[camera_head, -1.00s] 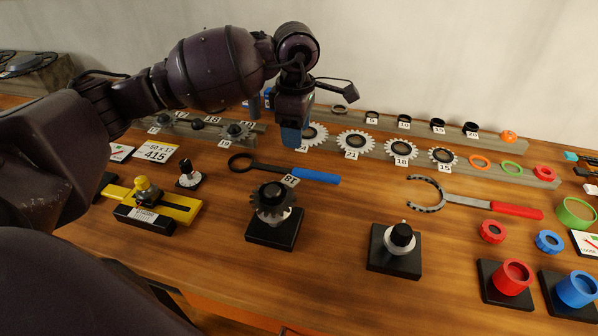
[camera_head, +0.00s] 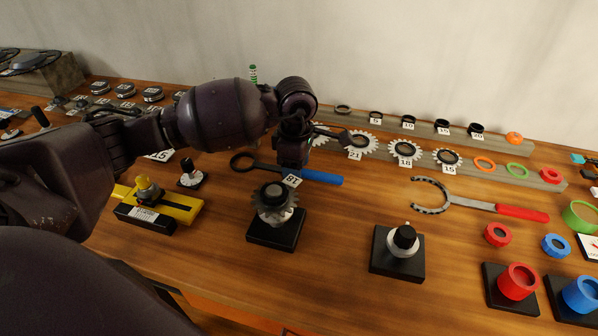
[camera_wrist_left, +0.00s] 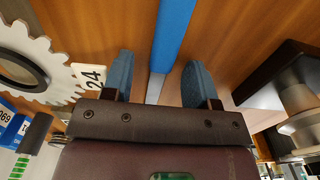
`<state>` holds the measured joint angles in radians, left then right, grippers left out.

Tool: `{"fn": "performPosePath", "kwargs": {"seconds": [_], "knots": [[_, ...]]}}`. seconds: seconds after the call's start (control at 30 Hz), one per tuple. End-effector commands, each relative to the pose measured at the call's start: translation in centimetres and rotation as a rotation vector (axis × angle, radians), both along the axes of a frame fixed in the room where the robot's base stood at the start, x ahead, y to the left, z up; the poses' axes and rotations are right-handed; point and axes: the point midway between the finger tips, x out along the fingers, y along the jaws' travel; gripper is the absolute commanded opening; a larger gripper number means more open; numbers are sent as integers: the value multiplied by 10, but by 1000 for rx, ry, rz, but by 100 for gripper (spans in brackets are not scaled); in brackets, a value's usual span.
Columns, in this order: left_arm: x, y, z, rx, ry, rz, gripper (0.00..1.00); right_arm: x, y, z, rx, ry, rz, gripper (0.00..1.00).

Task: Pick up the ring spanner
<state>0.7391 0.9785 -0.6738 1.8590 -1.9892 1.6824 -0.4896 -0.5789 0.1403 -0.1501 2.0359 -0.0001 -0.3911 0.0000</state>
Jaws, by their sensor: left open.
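The ring spanner (camera_head: 322,176) lies on the wooden table, with a black ring end at the left and a blue handle at the right. My left gripper (camera_head: 292,162) is over the middle of it, pointing down, and hides part of its shaft. In the left wrist view the spanner's blue handle (camera_wrist_left: 173,35) and grey shaft run between the two blue-grey fingertips of the left gripper (camera_wrist_left: 160,80). The fingers are apart, with a gap on each side of the spanner. My right gripper is not in view.
A gear on a black stand (camera_head: 275,228) is just in front of the spanner. White gears (camera_head: 404,152) line a rail behind. A red-handled hook spanner (camera_head: 470,203) lies to the right, beside another black stand (camera_head: 397,254). A yellow tool (camera_head: 160,202) is at left.

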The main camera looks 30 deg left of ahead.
Motion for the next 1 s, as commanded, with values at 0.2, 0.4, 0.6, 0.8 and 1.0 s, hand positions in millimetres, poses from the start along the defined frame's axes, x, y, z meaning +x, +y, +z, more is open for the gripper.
{"fn": "performPosePath", "kwargs": {"seconds": [0.2,0.4,0.6,0.8,1.0], "knots": [[0,0,1,0,-1,0,36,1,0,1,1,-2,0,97],[0,0,1,0,-1,0,6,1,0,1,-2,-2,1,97],[0,0,1,0,-2,-1,0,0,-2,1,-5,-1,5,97],[1,0,7,0,-4,-1,0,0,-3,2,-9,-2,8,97],[1,0,38,1,-8,-2,0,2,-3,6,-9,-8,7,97]]}}
